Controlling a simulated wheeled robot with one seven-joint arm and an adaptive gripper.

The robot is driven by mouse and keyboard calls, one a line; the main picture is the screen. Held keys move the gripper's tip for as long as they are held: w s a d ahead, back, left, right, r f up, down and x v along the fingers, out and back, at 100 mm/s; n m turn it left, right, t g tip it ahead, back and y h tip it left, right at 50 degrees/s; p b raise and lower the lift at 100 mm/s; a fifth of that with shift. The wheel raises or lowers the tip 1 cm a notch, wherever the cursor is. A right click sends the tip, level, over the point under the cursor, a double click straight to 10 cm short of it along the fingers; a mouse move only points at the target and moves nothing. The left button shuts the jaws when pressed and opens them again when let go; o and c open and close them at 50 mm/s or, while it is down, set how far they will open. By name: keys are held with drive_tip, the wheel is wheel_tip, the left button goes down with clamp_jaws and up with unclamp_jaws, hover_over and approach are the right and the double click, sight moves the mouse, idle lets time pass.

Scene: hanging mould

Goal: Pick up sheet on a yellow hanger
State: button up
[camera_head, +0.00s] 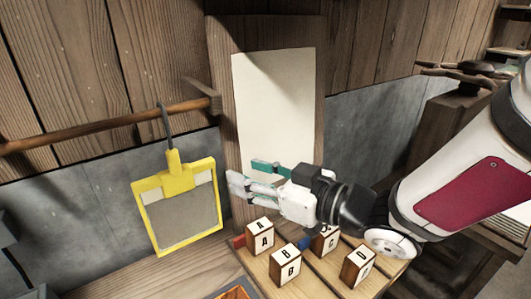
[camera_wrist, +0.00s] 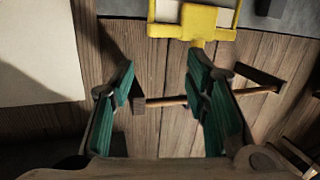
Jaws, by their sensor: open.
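The yellow hanger (camera_head: 174,163) hangs by a dark hook from a wooden rod at the left in the head view. Its yellow frame surrounds a grey sheet (camera_head: 182,212). My gripper (camera_head: 246,174) is open and empty, to the right of the hanger and apart from it, with its fingers pointing left. In the wrist view the yellow hanger (camera_wrist: 197,22) shows upside down at the top edge, beyond the open fingers of my gripper (camera_wrist: 160,72). Only part of the hanger is in that view.
The wooden rod (camera_head: 105,129) runs along the wall into a bracket (camera_head: 203,100). A blank white panel (camera_head: 275,105) stands behind my gripper. Several lettered blocks, including block A (camera_head: 261,234), sit on a wooden surface below it. The space between gripper and hanger looks clear.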

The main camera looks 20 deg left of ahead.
sight(178, 164)
drive_tip(key=a+g, duration=0.1)
drive_tip(key=a, duration=0.2)
drive_tip(key=s+a+y, duration=0.1)
drive_tip(key=a, duration=0.2)
drive_tip(key=s+a+n+g+y+p, duration=0.1)
drive_tip(key=a, duration=0.2)
drive_tip(key=shift+a+r+g, duration=0.2)
drive_tip(key=shift+r+g, duration=0.1)
drive_tip(key=shift+w+a+p, duration=0.15)
drive_tip(key=shift+a+p, duration=0.15)
drive_tip(key=shift+a, duration=0.75)
drive_tip(key=shift+w+a+p, duration=0.2)
drive_tip(key=shift+a+p, duration=0.1)
drive_tip(key=shift+a, duration=0.75)
drive_tip(key=shift+w+a+p, duration=0.15)
drive_tip(key=shift+a+p, duration=0.15)
drive_tip(key=shift+a, duration=0.75)
clamp_jaws()
